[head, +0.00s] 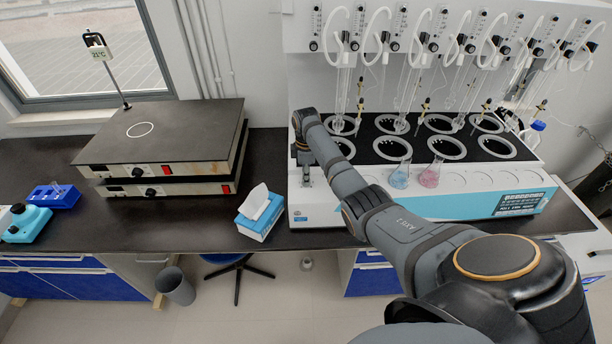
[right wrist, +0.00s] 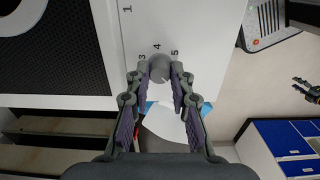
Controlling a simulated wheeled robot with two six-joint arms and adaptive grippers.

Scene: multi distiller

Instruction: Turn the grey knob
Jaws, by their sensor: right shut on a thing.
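The grey knob (right wrist: 160,67) is on the white panel of the multi distiller, with printed numbers around it, in the right wrist view. My right gripper (right wrist: 160,76) is shut on the knob, one finger on each side of it. In the head view my right gripper (head: 306,177) is at the left end of the distiller (head: 460,205), and I cannot make out the knob there.
Flasks with blue (head: 400,176) and pink (head: 431,176) liquid stand on the distiller's front ledge. A tissue box (head: 257,222) is on the dark bench left of the distiller. A hot plate (head: 160,140) stands farther left. Glass tubes rise behind.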

